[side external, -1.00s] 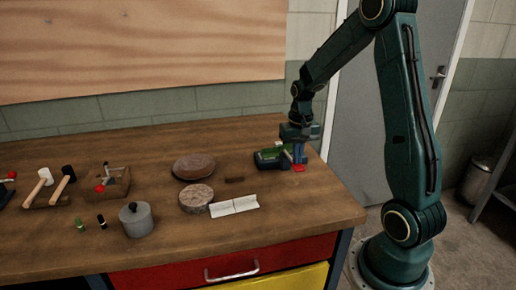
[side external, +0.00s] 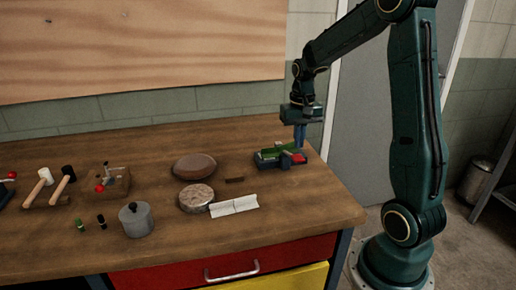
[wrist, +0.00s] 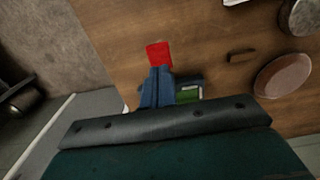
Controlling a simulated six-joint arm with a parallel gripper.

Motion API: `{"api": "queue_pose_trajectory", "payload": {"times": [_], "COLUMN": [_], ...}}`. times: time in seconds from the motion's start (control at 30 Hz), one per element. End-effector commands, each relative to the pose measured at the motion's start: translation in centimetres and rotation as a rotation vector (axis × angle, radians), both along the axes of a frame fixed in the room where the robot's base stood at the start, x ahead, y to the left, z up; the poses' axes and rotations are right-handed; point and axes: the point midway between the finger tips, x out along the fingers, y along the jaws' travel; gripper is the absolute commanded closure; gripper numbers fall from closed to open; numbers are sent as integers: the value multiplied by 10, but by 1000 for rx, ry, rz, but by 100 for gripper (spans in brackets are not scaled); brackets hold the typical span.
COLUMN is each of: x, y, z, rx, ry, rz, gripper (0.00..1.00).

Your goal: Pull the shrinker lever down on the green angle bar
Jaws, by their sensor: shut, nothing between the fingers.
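The shrinker (side external: 270,160) is a small dark tool near the right end of the bench, with a red lever end (side external: 298,158) at its right side. The green angle bar (side external: 284,150) lies across its top. My gripper (side external: 300,145) points down with blue fingers together and empty, just above and behind the red lever end. In the wrist view, the closed fingers (wrist: 158,70) lie close to the red lever end (wrist: 159,52), and the green bar (wrist: 188,95) shows beside them, partly hidden by my gripper. I cannot tell whether the fingertips touch the lever.
Left of the shrinker are a small brown block (side external: 235,180), a brown round pad (side external: 194,167), a round wooden block (side external: 195,197) and a white angled sheet (side external: 235,206). The bench front right is clear.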

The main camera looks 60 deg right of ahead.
Motion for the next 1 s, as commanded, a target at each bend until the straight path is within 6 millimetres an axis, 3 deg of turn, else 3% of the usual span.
{"api": "queue_pose_trajectory", "payload": {"times": [0.5,1.0], "x": [0,0], "y": [0,0], "z": [28,30], "rx": [0,0], "ry": [0,0], "rz": [0,0], "gripper": [100,100]}}
